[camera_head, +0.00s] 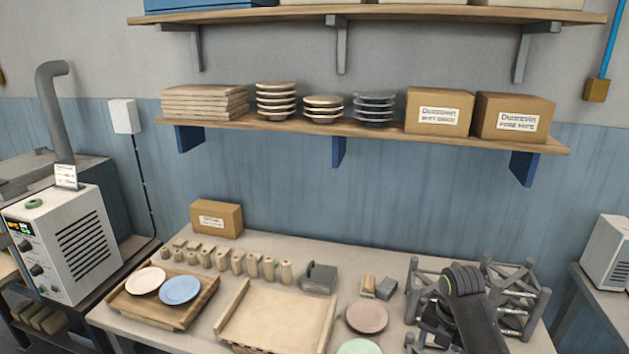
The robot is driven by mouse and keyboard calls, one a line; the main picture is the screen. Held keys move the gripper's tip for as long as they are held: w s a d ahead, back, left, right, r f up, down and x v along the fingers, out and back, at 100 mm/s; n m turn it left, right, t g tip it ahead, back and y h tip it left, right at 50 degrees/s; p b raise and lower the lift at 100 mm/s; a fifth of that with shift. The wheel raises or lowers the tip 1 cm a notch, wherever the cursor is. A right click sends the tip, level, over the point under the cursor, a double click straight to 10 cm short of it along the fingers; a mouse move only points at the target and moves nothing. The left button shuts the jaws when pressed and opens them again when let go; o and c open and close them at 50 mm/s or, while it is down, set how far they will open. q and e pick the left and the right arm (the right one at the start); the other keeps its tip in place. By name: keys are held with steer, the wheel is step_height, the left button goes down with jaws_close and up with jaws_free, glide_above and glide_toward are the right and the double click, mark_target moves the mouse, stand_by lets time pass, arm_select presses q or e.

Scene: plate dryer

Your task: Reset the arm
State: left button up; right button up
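My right arm (468,303) comes in from the bottom right as a dark grey link with a ribbed round joint. It is in front of a grey metal rack (534,296) on the table and covers part of it. Dark parts left of the arm overlap the rack, and I cannot make out the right gripper's fingers among them. Nothing is clearly seen held. My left arm and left gripper are not in view.
A wooden tray (203,309) holds a white plate (146,280) and a blue plate (180,290). A brown plate (367,317) and a green plate (359,347) lie left of the rack. Small wooden blocks line the back.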

steer(key=s+d+f+m+b, duration=0.1)
steer(key=s+f+m+b, duration=0.3)
steer(key=f, duration=1)
steer(key=s+d+f+m+b, duration=0.2)
steer(key=s+f+m, duration=0.5)
steer(key=f, duration=0.6)
steer(key=s+d+f+m+b, duration=0.15)
steer(key=s+f+m, duration=0.35)
steer(key=f, duration=0.9)
arm_select(q)
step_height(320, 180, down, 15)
steer(key=b, duration=0.7)
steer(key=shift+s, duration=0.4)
arm_select(e)
steer(key=s+f+m, duration=0.6)
steer(key=s+f, duration=0.3)
steer(key=s, duration=0.7)
steer(key=s+a+f+m+t+h, duration=0.1)
steer(key=s+f+m, duration=0.6)
steer(key=s, duration=0.9)
step_height(320, 180, down, 3)
steer(key=shift+a+f, duration=0.15)
steer(key=shift+a, duration=0.05)
